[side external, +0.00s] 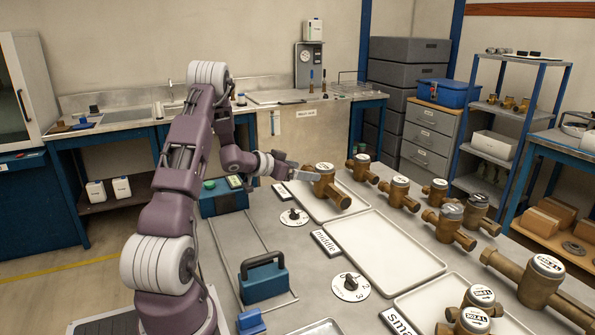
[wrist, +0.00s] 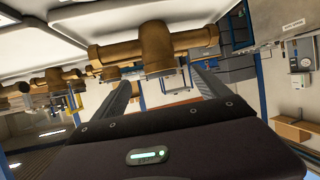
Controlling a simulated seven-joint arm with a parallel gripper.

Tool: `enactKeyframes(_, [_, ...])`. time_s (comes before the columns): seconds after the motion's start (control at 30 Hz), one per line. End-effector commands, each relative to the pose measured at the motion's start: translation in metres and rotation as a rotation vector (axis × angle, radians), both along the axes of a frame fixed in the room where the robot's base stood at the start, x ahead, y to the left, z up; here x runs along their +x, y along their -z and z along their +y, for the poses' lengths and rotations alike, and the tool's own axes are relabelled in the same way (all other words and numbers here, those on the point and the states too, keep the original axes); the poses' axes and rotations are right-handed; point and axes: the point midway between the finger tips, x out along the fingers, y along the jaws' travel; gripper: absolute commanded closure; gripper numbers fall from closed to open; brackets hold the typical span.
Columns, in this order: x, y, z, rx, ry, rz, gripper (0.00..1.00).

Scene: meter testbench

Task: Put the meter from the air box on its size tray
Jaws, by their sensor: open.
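A brass meter (side external: 325,187) with a white round top stands on the far tray (side external: 312,206). My gripper (side external: 304,171) is open just left of it, at about the height of its upper part. In the wrist view, which looks upside down, the meter (wrist: 155,45) is just past the fingertips (wrist: 162,76), with nothing visibly held. The middle tray (side external: 385,250) is empty; its label reads "middle". The near tray (side external: 432,302) is partly cut off by the frame. A blue box with a dark handle (side external: 263,282) stands at the left; which box is the air box I cannot tell.
Several other brass meters (side external: 449,223) stand along the right of the table, close to the trays. Dials (side external: 351,287) sit left of the trays. A blue device with a green knob (side external: 222,198) and metal rails (side external: 232,245) lie near my arm.

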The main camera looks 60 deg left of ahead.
Motion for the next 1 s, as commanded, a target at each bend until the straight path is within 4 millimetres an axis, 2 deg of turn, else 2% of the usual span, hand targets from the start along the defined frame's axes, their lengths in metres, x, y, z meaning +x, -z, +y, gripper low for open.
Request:
enactKeyframes(0.13, [-0.016,-0.007,-0.003,0.001,-0.002,0.0,0.14])
enactKeyframes(0.2, [-0.012,-0.019,-0.008,0.025,-0.011,0.01,0.14])
enactKeyframes(0.27, [0.0,-0.042,-0.017,0.075,-0.038,0.03,0.14])
enactKeyframes(0.37, [0.019,-0.101,-0.056,0.173,-0.12,0.094,0.14])
enactKeyframes(0.4, [0.019,-0.125,-0.081,0.196,-0.152,0.125,0.14])
enactKeyframes(0.47, [0.007,-0.153,-0.126,0.205,-0.191,0.179,0.14])
enactKeyframes(0.5, [-0.008,-0.167,-0.161,0.194,-0.203,0.22,0.14])
enactKeyframes(0.57, [-0.042,-0.177,-0.217,0.155,-0.194,0.293,0.14])
enactKeyframes(0.6, [-0.071,-0.178,-0.256,0.121,-0.165,0.348,0.14])
enactKeyframes(0.67, [-0.119,-0.171,-0.309,0.064,-0.097,0.437,0.14])
enactKeyframes(0.7, [-0.148,-0.164,-0.338,0.029,-0.044,0.491,0.14])
enactKeyframes(0.8, [-0.21,-0.147,-0.388,-0.028,0.085,0.602,0.14])
enactKeyframes(0.83, [-0.224,-0.143,-0.398,-0.04,0.116,0.625,0.14])
enactKeyframes(0.9, [-0.246,-0.136,-0.412,-0.059,0.168,0.665,0.14])
enactKeyframes(1.0, [-0.258,-0.133,-0.42,-0.068,0.196,0.689,0.14])
